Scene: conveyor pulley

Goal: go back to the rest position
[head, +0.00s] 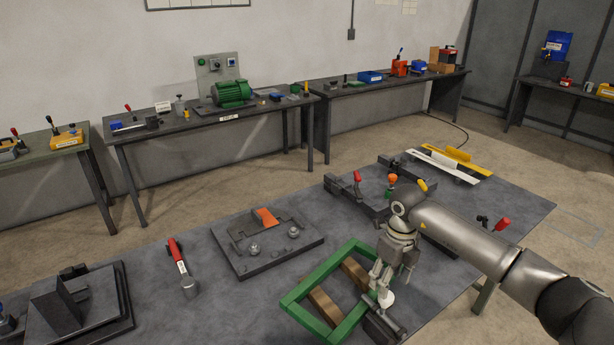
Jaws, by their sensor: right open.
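My right gripper (382,290) comes in from the right on my silver arm. It points down at the front right of the grey workbench (200,215), over the right side of a green frame (310,318). It is open. A white round part (386,299) shows at its fingertips, above a dark block (380,328); I cannot tell whether they touch. The green frame has wooden bars (355,272) inside it. My left gripper is not in view.
Clamps with red handles (357,176) stand behind my right gripper. A dark fixture (75,305) sits at the front left. Back tables hold a green motor (231,93) and tools.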

